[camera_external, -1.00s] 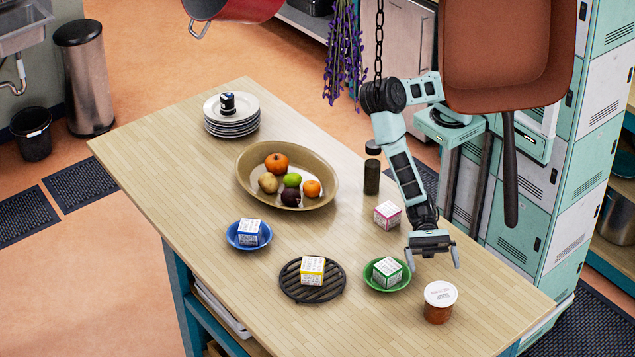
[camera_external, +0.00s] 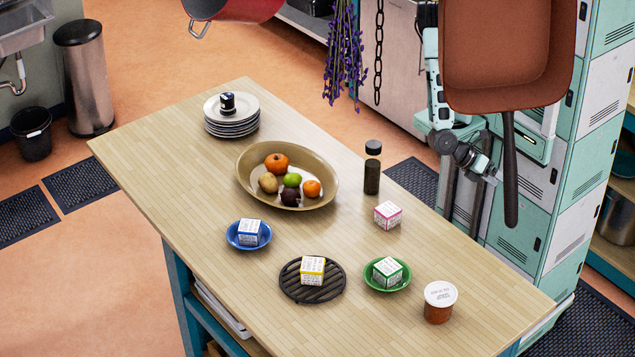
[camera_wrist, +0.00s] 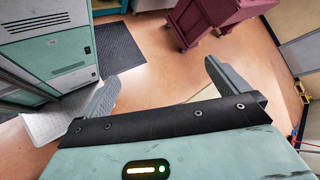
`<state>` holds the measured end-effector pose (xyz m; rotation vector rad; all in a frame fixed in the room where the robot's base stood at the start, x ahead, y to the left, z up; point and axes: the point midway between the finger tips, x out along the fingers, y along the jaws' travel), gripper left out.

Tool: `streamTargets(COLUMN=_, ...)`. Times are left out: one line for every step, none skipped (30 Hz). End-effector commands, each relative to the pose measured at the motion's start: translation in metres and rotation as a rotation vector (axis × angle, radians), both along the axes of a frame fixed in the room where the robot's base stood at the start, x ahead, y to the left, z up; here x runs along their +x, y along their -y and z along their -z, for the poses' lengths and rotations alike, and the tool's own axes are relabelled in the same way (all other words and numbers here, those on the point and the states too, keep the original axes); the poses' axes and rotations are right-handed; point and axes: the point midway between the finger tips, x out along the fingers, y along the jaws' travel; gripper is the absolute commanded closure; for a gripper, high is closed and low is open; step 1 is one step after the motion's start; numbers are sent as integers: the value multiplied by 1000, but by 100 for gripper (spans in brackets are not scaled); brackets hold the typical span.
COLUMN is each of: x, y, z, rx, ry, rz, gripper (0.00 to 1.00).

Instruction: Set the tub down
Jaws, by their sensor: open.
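The tub (camera_external: 439,301), brown with a white lid, stands upright on the wooden table (camera_external: 240,305) near its right front corner. Nothing touches it. My gripper (camera_wrist: 160,92) is open and empty in the wrist view, with floor between its fingers. In the external view my arm is folded back beyond the table's far right edge, and the hanging brown pan partly hides it. The tub does not show in the wrist view.
Left of the tub are a green bowl (camera_external: 403,285) with a box, a black trivet (camera_external: 287,289) with a yellow box, and a blue bowl (camera_external: 232,239) with a box. A pink box (camera_external: 387,215) and a dark bottle (camera_external: 372,172) stand behind. A brown pan (camera_external: 505,55) hangs overhead.

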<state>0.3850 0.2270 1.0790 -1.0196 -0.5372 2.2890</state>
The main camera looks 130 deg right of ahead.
Motion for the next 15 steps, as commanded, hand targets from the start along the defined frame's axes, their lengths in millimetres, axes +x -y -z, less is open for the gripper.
streamTargets(x=-12, y=21, z=1, rx=-54, ry=114, rz=-101, gripper=0)
streamTargets(x=-17, y=35, z=3, rx=-90, ry=179, rz=-157, gripper=0)
streamTargets(x=-21, y=52, z=5, rx=-132, ry=268, rz=-232, gripper=0)
streamTargets(x=-23, y=65, z=6, rx=-165, ry=334, rz=-286, gripper=0)
streamTargets(x=-22, y=78, z=7, rx=-195, ry=400, rz=-337, gripper=0)
streamTargets(x=-21, y=94, z=8, rx=-234, ry=485, rz=-400, gripper=0)
streamTargets(x=-20, y=105, z=7, rx=-261, ry=546, rz=-444, gripper=0)
streamTargets(x=-17, y=115, z=7, rx=-285, ry=605, rz=-486, gripper=0)
streamTargets(x=-14, y=126, z=5, rx=-314, ry=676, rz=-535, gripper=0)
streamTargets(x=-11, y=134, z=4, rx=-333, ry=725, rz=-568, gripper=0)
streamTargets(x=-8, y=140, z=2, rx=-349, ry=767, rz=-597, gripper=0)
streamTargets(x=-5, y=148, z=0, rx=-369, ry=817, rz=-628, gripper=0)
streamTargets(x=-2, y=152, z=-1, rx=-380, ry=849, rz=-649, gripper=0)
streamTargets(x=0, y=156, z=-2, rx=-389, ry=875, rz=-668, gripper=0)
streamTargets(x=2, y=159, z=-4, rx=-398, ry=903, rz=-686, gripper=0)
